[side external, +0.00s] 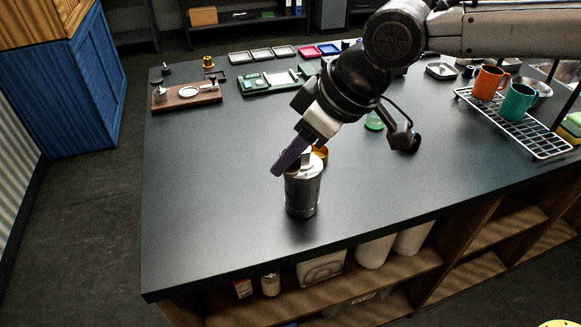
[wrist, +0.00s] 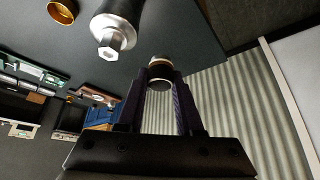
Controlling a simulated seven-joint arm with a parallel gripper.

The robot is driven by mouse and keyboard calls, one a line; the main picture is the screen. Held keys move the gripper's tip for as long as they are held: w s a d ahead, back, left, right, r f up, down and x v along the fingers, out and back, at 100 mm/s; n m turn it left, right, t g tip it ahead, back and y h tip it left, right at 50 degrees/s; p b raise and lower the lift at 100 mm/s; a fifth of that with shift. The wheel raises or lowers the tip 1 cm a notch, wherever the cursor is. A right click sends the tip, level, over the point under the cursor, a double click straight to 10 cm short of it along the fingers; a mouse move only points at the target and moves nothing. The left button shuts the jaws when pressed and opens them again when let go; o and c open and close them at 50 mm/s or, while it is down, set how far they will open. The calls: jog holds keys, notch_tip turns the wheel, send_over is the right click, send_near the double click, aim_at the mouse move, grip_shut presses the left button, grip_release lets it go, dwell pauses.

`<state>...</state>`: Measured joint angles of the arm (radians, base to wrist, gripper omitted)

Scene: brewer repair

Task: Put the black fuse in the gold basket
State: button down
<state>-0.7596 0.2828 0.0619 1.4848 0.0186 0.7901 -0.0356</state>
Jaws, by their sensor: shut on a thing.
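My gripper (side external: 283,168) is tilted down to the left, above the middle of the dark counter. In the wrist view my gripper (wrist: 160,78) is shut on a small short cylinder, the black fuse (wrist: 160,68), with dark and pale bands. In the side view the fingers mostly hide it. The gold basket (side external: 321,156) sits behind a metal canister, partly hidden by it. The basket also shows at the top left of the wrist view (wrist: 62,12), as a round gold ring. The fuse is apart from the basket.
The upright metal canister (side external: 303,192) stands just beside my fingers. A wire rack (side external: 520,125) with an orange mug (side external: 489,83) and a teal mug (side external: 517,102) is at the right. A wooden board (side external: 187,95) and green board (side external: 270,82) lie at the back left. The front left counter is clear.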

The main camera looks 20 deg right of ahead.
jog(key=w+d+r+m+t+h, duration=0.15)
jog(key=w+d+m, duration=0.3)
jog(key=w, duration=0.55)
jog(key=m+h, duration=0.3)
jog(key=m, duration=0.2)
send_over(323, 153)
jog(key=s+a, duration=0.1)
jog(key=a, duration=0.1)
notch_tip(323, 153, down, 6)
jog(key=shift+n, duration=0.25)
jog(key=shift+f, duration=4.55)
jog(key=shift+c, duration=2.4)
grip_release()
